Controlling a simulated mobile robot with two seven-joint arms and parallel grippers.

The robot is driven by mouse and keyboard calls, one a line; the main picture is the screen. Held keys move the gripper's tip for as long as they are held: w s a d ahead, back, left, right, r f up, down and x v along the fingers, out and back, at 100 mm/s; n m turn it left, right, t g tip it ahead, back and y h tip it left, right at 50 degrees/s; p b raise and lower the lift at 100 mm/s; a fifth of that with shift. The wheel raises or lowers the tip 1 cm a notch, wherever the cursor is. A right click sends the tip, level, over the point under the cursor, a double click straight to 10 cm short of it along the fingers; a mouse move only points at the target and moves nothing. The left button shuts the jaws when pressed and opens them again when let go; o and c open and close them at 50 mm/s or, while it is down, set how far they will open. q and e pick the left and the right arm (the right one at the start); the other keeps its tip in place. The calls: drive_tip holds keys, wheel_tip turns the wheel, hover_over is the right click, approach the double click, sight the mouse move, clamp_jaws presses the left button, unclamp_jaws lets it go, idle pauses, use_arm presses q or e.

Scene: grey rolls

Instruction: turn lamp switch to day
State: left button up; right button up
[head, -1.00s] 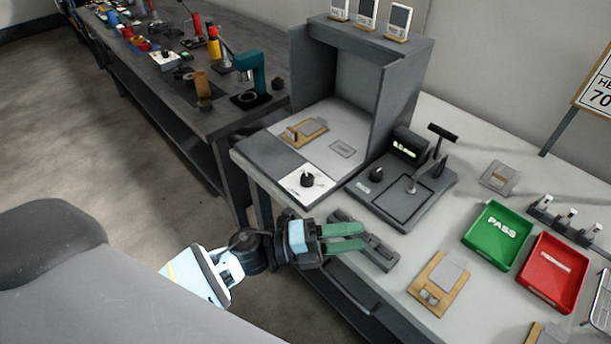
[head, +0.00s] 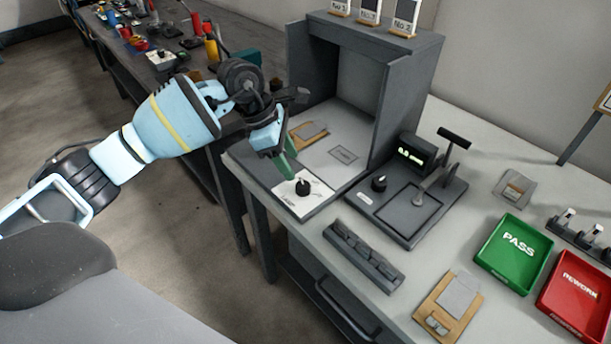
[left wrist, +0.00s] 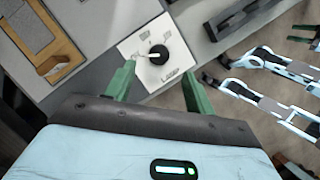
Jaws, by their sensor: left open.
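The lamp switch is a black round knob (head: 303,187) on a white plate (head: 318,203) in front of the grey viewing booth. In the left wrist view the knob (left wrist: 157,54) has a light pointer toward the left of the picture, and "Lamp" is printed on the plate; the other labels are too small to read. My left gripper (head: 286,167) is over the plate, its green fingers pointing down. In the left wrist view my left gripper (left wrist: 158,70) is open, with the knob ahead of and between its fingertips, apparently not gripped. My right gripper is not seen in the head view.
The grey booth (head: 410,75) rises behind the switch, with a wooden-based piece (head: 309,131) inside. A grey scale (head: 408,205) stands to the right. A dark slotted block (head: 362,256) lies in front. The green PASS tray (head: 513,252) and red REWORK tray (head: 576,292) are farther right.

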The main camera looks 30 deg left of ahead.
sight(302, 184)
use_arm(q)
drive_tip(key=shift+f, duration=0.25)
drive_tip(key=shift+x, duration=3.45)
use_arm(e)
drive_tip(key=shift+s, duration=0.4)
